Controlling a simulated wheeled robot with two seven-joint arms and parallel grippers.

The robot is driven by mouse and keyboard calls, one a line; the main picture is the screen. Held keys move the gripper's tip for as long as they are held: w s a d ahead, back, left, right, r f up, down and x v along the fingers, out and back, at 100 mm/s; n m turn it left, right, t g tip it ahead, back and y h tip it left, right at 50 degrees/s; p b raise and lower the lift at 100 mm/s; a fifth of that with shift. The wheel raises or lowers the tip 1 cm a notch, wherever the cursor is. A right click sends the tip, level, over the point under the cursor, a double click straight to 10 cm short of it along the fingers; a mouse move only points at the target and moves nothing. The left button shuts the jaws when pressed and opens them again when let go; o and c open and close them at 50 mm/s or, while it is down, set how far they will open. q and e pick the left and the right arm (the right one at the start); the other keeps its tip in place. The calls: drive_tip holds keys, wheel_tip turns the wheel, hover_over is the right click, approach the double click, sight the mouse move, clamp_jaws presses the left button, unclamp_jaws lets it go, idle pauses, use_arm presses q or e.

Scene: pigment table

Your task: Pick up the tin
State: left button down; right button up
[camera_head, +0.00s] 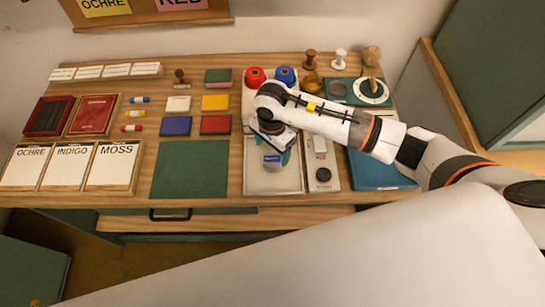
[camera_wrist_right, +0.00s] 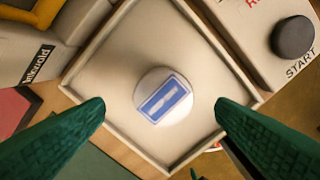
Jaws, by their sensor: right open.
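The tin is a small round white thing with a blue-and-white label on top. It sits in a pale square tray (camera_head: 273,185) in the head view, partly hidden by my right gripper (camera_head: 275,152). In the right wrist view the tin (camera_wrist_right: 163,97) lies near the middle of the tray (camera_wrist_right: 112,68), with bare tray around it. My right gripper (camera_wrist_right: 160,108) is open and empty, pointing down over the tray. Its two green fingers stand apart, one to each side of the tin in that view. How far above the tin they are is hard to tell. My left gripper is not in view.
A pale device with a black START knob (camera_wrist_right: 293,37) stands beside the tray; it also shows in the head view (camera_head: 321,160). A blue board (camera_head: 378,172) lies right of it. A green mat (camera_head: 190,168) lies left, bare. Red (camera_head: 255,77) and blue (camera_head: 285,76) jars stand behind.

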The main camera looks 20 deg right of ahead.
sight(273, 158)
drive_tip(key=f, duration=0.1)
drive_tip(key=f+p, duration=0.1)
drive_tip(key=f, duration=0.1)
drive_tip(key=shift+s+f+p, duration=0.25)
drive_tip(key=shift+p, duration=0.05)
drive_tip(key=shift+f, duration=0.4)
drive_tip(key=shift+w+f, duration=0.1)
drive_tip(key=shift+f, duration=0.15)
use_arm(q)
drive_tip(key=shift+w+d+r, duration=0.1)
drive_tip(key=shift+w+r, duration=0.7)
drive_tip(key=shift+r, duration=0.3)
use_arm(e)
drive_tip(key=c, duration=1.1)
